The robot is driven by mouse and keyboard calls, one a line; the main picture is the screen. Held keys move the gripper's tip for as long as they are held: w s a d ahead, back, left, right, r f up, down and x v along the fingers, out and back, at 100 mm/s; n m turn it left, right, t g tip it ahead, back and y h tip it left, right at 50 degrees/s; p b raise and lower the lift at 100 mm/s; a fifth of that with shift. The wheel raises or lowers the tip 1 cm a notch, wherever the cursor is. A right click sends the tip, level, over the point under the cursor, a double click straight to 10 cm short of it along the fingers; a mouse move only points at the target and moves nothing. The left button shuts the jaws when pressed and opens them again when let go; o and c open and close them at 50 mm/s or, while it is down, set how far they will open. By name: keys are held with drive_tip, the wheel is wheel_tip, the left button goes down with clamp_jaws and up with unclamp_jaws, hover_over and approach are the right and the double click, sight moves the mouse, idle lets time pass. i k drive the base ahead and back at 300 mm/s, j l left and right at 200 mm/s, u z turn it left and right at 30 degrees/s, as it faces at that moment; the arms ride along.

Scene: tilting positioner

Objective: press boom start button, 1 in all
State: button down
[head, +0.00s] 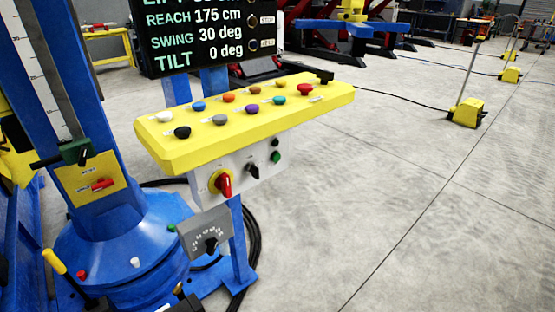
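A yellow control panel (245,110) holds two rows of coloured push buttons, among them a black button (182,132), a teal button (278,101) and a red button (305,89). Their labels are too small to read, so I cannot tell which is boom start. A green button (275,157) sits on the white box under the panel, below a small black one.
A red rotary switch (223,184) and a black knob (252,171) are on the white box. A blue column (75,120) stands at left, with a yellow-handled lever (55,262) near its base. A display (205,35) stands behind the panel.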

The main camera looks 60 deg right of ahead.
sight(276, 157)
drive_tip(key=i+l, duration=0.1)
drive_tip(key=i, duration=0.4)
drive_tip(key=z, duration=1.65)
